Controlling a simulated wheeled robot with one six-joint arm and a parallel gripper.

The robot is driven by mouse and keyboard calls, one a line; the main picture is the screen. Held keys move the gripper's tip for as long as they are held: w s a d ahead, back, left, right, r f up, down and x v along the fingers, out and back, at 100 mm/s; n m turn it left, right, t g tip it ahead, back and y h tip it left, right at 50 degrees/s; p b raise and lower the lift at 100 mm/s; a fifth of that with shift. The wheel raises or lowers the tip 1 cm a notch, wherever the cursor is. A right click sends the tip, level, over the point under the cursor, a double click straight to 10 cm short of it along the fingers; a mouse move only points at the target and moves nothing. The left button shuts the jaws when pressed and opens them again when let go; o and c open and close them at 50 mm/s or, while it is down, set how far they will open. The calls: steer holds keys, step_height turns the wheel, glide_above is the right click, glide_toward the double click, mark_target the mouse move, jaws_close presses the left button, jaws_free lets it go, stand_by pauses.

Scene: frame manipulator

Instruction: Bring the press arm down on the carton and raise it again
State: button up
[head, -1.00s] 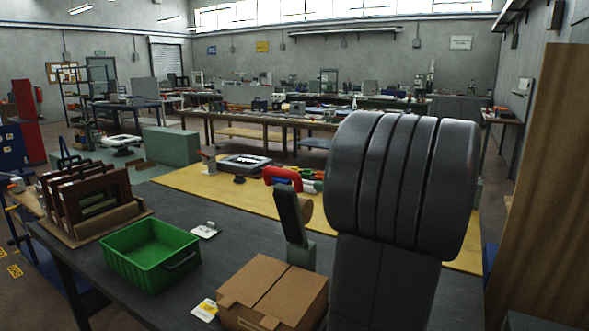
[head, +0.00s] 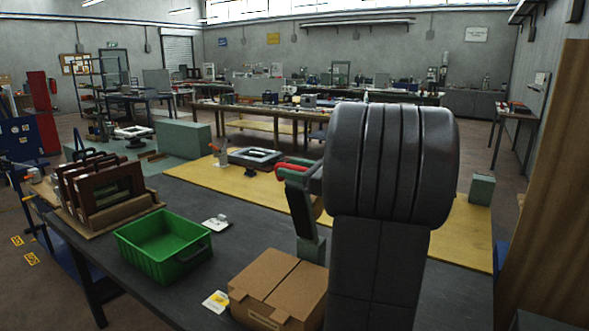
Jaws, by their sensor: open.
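The press arm is a grey-green lever (head: 301,208) with a red handle (head: 292,164) at its top. It stands raised and slightly tilted on a green-grey base (head: 312,249) behind the carton. The brown carton (head: 278,288) sits at the front of the dark bench, its top flaps folded down; my arm covers its right side. My gripper (head: 300,177) shows only partly, as a grey piece out from behind my arm link at the red handle. Its jaws are open. I cannot tell whether they touch the handle.
A green bin (head: 163,246) and a rack of brown frames (head: 105,187) stand left on the dark bench (head: 200,285). A white-and-yellow card (head: 216,301) lies beside the carton. A yellow mat (head: 215,185) lies behind. A wooden panel (head: 548,190) rises at the right.

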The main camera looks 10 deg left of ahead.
jaws_close()
steer(key=shift+s+f, duration=0.1)
steer(key=s+a+f+n+b, duration=0.3)
steer(key=s+f+n+b, duration=0.2)
steer(key=s+f+b, duration=0.4)
steer(key=s+a+f+n+b, duration=0.3)
steer(key=s+f+n+b, duration=0.3)
steer(key=f+b, duration=0.9)
steer(key=shift+s+a+f+b, duration=0.25)
steer(key=shift+s+b, duration=1.15)
steer(key=shift+b, duration=1)
